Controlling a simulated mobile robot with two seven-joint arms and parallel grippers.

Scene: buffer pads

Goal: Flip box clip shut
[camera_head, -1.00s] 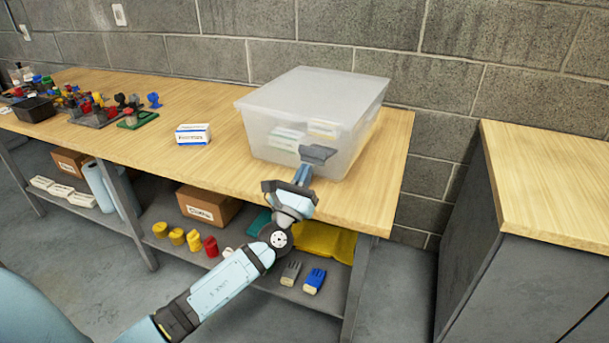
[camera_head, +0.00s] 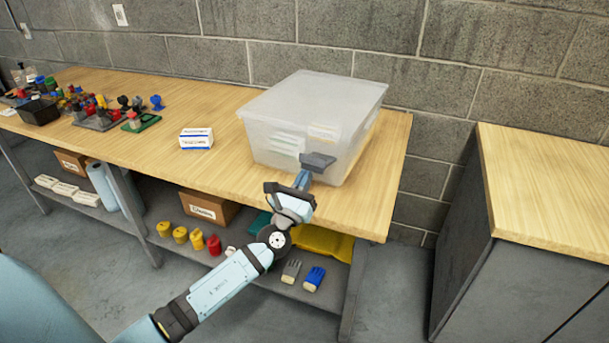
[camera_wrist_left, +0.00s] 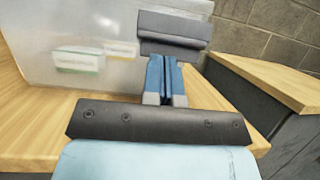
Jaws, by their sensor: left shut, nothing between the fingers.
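A translucent plastic box (camera_head: 290,105) with a lid stands on the wooden workbench (camera_head: 225,185), with pale packets inside. A dark grey clip (camera_head: 318,161) is at its front wall and juts out from it. In the left wrist view the clip (camera_wrist_left: 174,30) appears as a dark flap in front of the box wall (camera_wrist_left: 110,30). My left gripper (camera_head: 304,176) is in front of the box. Its blue fingers (camera_wrist_left: 166,68) are shut with nothing between them, just below the clip. I cannot tell whether they touch it. My right gripper is out of view.
A small white and blue carton (camera_head: 196,139) lies left of the box. Several colourful parts and a black bin (camera_head: 38,112) are at the far left. A lower shelf holds gloves (camera_head: 314,278) and cups. Another wooden-topped cabinet (camera_head: 545,180) stands right, across a gap.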

